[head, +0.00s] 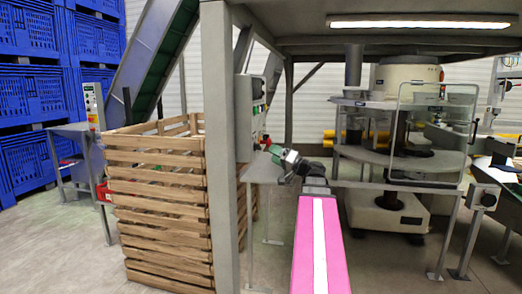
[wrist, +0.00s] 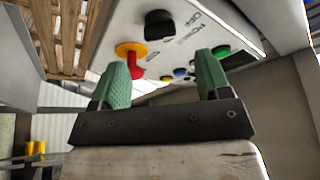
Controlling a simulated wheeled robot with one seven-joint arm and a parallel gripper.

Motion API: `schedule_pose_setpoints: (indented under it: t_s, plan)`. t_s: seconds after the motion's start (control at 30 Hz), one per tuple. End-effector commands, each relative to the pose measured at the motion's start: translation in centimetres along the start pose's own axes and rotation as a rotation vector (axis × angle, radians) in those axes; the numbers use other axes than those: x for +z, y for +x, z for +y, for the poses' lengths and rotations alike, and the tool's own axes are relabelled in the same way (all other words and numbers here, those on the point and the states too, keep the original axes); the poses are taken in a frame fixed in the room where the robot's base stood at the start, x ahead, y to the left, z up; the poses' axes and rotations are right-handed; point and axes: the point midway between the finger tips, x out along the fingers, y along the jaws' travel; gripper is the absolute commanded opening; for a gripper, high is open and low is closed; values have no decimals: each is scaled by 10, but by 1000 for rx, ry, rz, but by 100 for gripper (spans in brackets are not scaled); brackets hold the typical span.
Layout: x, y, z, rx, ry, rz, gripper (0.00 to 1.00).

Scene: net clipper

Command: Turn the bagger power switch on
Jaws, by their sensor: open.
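A pale control panel (wrist: 215,30) fills the upper part of the wrist view, tilted in the picture. On it is a black rotary knob (wrist: 160,24), with lettering beside it that includes "OFF"; it looks like the power switch. Its exact setting is hard to read. My gripper (wrist: 164,65) has its two green fingers spread apart with nothing between them, below the knob in the picture and apart from it. In the head view my gripper (head: 275,151) is at the end of my pink arm, close to the control panel (head: 256,108), which is seen edge-on behind a grey post.
A red emergency button on a yellow base (wrist: 130,50) sits beside the knob, near the left finger. Several coloured buttons (wrist: 190,73) lie beyond the fingers. A slatted wooden crate (head: 160,200) and the grey post (head: 220,150) stand left of my arm. A round-table machine (head: 400,165) stands right.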

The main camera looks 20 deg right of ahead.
Motion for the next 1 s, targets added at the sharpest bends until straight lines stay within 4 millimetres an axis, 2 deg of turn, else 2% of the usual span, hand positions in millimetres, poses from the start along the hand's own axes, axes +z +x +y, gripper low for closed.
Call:
schedule_pose_setpoints:
  t_s: [0.03, 0.2, 0.4, 0.83, 0.9, 1.0]
  plan:
    - [-1, 11, 1, -1, 0, -1, 70]
    - [-1, 39, 1, 0, 1, -2, 70]
    - [0, 61, 0, 0, 1, -1, 70]
    - [0, 68, 0, 1, 1, 0, 70]
    - [0, 68, 0, 1, 1, 0, 47]
    - [0, 68, 0, 1, 1, 0, 21]
